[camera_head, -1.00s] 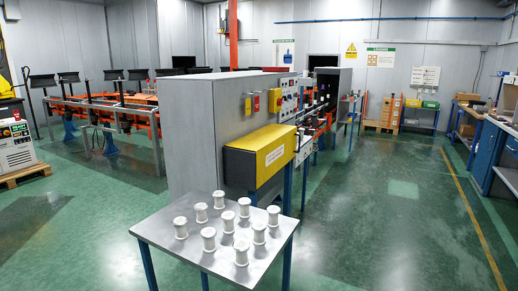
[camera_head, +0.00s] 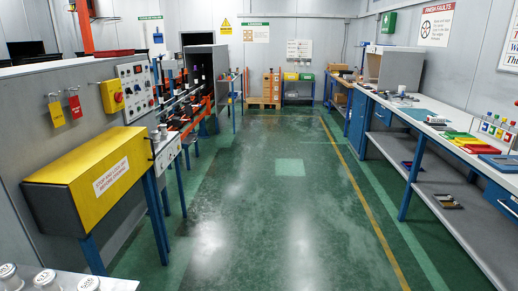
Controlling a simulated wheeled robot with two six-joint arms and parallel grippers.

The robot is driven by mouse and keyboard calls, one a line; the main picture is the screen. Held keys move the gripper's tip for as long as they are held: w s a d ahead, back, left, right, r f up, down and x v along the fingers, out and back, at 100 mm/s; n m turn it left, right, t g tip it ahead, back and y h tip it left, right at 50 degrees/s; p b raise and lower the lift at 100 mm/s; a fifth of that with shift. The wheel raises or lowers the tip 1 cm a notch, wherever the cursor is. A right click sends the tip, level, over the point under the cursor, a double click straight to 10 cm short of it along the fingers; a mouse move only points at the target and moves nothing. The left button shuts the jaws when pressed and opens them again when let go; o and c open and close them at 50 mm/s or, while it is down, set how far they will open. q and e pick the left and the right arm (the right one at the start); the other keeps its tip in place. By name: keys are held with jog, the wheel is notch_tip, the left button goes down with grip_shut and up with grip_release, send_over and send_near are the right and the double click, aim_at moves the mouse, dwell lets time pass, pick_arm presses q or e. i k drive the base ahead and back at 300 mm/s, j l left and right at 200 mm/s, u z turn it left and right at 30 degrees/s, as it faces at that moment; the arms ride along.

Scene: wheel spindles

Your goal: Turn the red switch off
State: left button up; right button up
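A red switch (camera_head: 117,97) sits on a yellow box mounted on the front of the grey machine cabinet (camera_head: 35,143), at the left of the head view. It is small, and I cannot tell its on or off position. Beside it is a panel with dials and buttons (camera_head: 138,86). Neither of my grippers is in view.
A yellow-topped box (camera_head: 90,168) juts from the cabinet below the switch. A long workbench (camera_head: 437,132) lines the right. The green floor aisle (camera_head: 255,200) between is clear.

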aim_at(118, 96)
jog(key=i+z, duration=0.1)
jog(key=i, duration=1.6)
